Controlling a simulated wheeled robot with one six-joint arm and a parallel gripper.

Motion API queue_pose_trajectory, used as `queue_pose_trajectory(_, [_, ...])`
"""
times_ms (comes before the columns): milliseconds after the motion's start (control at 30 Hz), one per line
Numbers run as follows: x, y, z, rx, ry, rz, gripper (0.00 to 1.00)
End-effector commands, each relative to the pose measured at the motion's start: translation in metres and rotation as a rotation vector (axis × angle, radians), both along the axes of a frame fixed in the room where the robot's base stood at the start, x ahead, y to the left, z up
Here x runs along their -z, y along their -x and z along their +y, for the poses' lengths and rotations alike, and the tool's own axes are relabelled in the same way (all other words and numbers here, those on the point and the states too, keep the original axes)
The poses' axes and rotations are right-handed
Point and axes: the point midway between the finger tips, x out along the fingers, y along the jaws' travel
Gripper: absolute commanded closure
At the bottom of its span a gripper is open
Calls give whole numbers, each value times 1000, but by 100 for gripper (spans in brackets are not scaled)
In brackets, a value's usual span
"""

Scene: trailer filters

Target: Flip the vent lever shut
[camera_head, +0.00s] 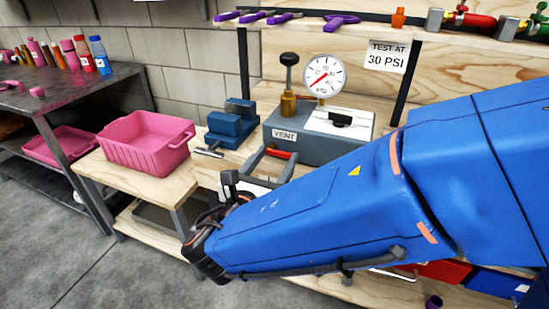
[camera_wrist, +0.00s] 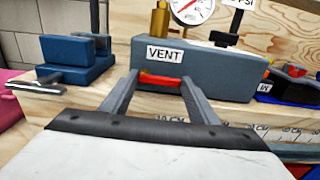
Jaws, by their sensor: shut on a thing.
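The grey-blue test box (camera_head: 310,148) stands on the wooden bench with a white VENT label (camera_head: 284,135) on its front. Below the label is the red vent lever (camera_head: 279,154), a short bar lying about level. In the wrist view the red lever (camera_wrist: 160,80) spans between the two grey fingertips. My gripper (camera_wrist: 160,83) is shut on it, one finger at each end. It also shows in the head view (camera_head: 277,158), reaching in from the front. How the lever joins the box is hidden.
A dial gauge (camera_head: 323,75) and a brass pump with a black knob (camera_head: 288,90) rise from the box. A blue vise (camera_head: 230,125) stands left of it, then a pink bin (camera_head: 147,143). A TEST AT 30 PSI sign (camera_head: 387,56) hangs behind.

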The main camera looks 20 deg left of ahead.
Motion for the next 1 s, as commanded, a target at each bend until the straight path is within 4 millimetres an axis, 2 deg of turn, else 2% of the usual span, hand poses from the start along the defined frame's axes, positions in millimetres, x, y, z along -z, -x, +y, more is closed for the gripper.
queue_pose_trajectory(300, [0, 0, 0, 0, -13, -1, 68])
queue_pose_trajectory(333, [0, 0, 0, 0, -13, -1, 43])
queue_pose_trajectory(400, [0, 0, 0, 0, -12, -1, 27])
queue_pose_trajectory(767, [0, 2, 0, -1, -11, -1, 27])
queue_pose_trajectory(1000, [0, 25, 3, -3, -11, -1, 27])
